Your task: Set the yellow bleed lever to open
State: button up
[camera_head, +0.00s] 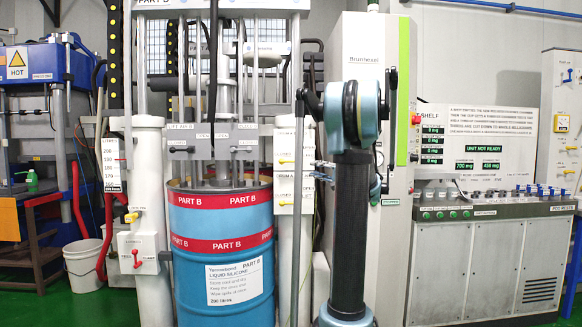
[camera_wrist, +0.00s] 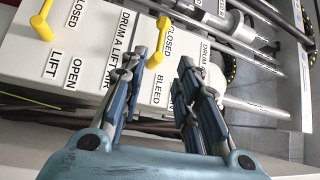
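The yellow bleed lever (camera_wrist: 157,42) shows in the wrist view on a pale panel (camera_wrist: 108,52), beside a CLOSED label and above the word BLEED. My gripper (camera_wrist: 163,57) is open, with its two dark fingers apart and nothing held. The lever is just beyond and between the fingertips, nearer the left one; I cannot tell whether they touch. The right finger covers part of the bleed labels, and its OPEN mark is not readable.
A second yellow lever (camera_wrist: 42,22) stands left on the same panel, by CLOSED, LIFT and OPEN labels. Metal rods (camera_wrist: 262,64) run beyond the panel at right. The blue PART B drum (camera_head: 222,255) stands left of my arm, and a tall white cabinet (camera_head: 372,50) is behind it.

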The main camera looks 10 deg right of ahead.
jog(key=x, duration=1.5)
jog(key=shift+a, duration=0.15)
jog(key=shift+w, duration=0.1)
grip_shut()
